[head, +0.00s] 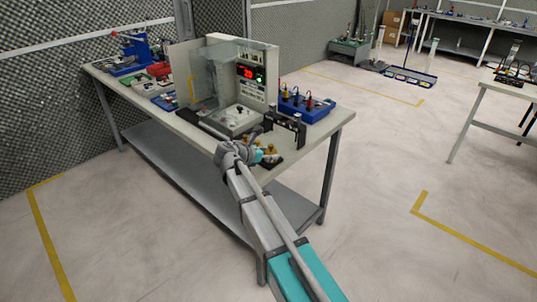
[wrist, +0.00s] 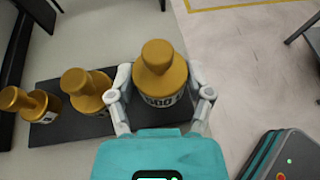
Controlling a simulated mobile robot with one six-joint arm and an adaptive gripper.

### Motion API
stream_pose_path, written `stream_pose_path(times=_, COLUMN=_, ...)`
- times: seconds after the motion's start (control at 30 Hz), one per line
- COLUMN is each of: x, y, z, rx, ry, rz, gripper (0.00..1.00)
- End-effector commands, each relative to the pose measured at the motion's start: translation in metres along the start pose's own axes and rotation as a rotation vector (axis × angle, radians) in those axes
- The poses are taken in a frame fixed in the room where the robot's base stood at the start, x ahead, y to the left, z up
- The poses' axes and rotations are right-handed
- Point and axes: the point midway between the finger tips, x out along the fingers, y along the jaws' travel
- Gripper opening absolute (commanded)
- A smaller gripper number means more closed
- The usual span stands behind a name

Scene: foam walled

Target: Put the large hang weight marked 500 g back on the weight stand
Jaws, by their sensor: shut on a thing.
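The large brass weight (wrist: 160,70), with "500 g" partly readable on its side, is upright between the two fingers of my gripper (wrist: 162,90). The fingers are shut on its body from left and right. The weight stand (wrist: 95,128) is a dark flat base, and the held weight appears over its right end. I cannot tell whether the weight touches the base. Two smaller brass weights, a middle one (wrist: 85,88) and a small one (wrist: 32,104), stand to its left. In the head view my gripper (head: 256,155) is at the stand by the bench's front edge, partly hiding the weights.
The bench (head: 335,118) also holds a tall instrument with a red display (head: 247,72), a clear shield (head: 205,80), a black rack (head: 287,128) and a blue box with terminals (head: 308,107). A bare strip of bench top lies right of the stand. The floor ahead is open.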

Motion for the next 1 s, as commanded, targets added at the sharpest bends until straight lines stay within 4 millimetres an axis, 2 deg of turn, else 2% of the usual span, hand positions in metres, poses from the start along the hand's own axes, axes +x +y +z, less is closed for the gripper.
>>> stream_pose_path(times=0.1, x=0.001, y=0.000, z=-0.003, rx=0.000, ry=-0.002, rz=0.000, gripper=0.05)
stream_pose_path(times=0.13, x=0.001, y=0.000, z=-0.003, rx=0.000, ry=0.000, rz=0.000, gripper=0.68)
stream_pose_path(times=0.2, x=0.001, y=0.000, z=-0.002, rx=0.000, ry=0.000, rz=0.000, gripper=0.80)
stream_pose_path(times=0.77, x=0.000, y=0.000, z=0.002, rx=0.000, ry=0.000, rz=-0.001, gripper=0.80)
stream_pose_path(times=1.0, x=-0.026, y=-0.001, z=0.003, rx=-0.001, ry=0.000, rz=0.001, gripper=0.80)
